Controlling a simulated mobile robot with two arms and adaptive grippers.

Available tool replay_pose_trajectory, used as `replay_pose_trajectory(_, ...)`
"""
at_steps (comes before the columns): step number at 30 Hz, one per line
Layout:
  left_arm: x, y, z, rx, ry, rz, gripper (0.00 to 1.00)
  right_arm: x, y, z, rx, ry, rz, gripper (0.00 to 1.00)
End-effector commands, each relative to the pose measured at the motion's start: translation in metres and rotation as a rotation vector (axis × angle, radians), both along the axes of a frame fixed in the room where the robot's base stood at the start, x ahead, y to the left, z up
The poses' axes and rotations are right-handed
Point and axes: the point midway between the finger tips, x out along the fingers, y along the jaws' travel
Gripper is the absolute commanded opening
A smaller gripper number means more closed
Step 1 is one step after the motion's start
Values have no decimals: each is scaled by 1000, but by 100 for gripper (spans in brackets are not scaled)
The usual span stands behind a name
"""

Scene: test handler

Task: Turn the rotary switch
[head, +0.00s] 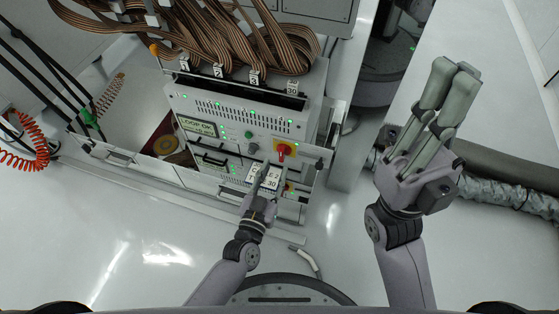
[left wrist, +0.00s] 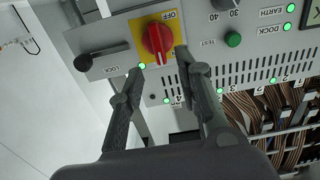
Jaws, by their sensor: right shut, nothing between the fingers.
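The rotary switch is a red knob on a yellow plate, on the front panel of the white test unit. It shows in the head view (head: 282,149) and large in the left wrist view (left wrist: 157,37). The plate reads OFF at its upper edge in the left wrist view, and a white mark is on the knob's lower end. My left gripper (head: 273,171) is open and empty just before the knob; its fingertips (left wrist: 160,65) stand apart on either side, near the knob's lower end. I cannot tell whether they touch it. My right gripper (head: 454,72) is shut and empty, raised at the right.
A black latch handle (left wrist: 90,57) marked LOCK and a green button (left wrist: 233,39) flank the switch. Brown ribbon cables (head: 215,35) lie above the unit. A grey corrugated hose (head: 510,195) runs along the floor at right. The floor in front is largely clear.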

Motion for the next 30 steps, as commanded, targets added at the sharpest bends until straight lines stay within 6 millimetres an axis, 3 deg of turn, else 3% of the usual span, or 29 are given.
replay_pose_trajectory(3,23,-7,-2,-1,-3,2,32,2,1,0,-2,-27,-1,0)
replay_pose_trajectory(10,47,-15,-1,0,-1,1,32,3,2,6,-5,-54,-3,0)
replay_pose_trajectory(21,51,-16,0,0,1,1,31,4,2,8,-6,-59,-3,0)
replay_pose_trajectory(30,51,-16,0,0,1,1,11,4,2,8,-6,-60,-3,0)
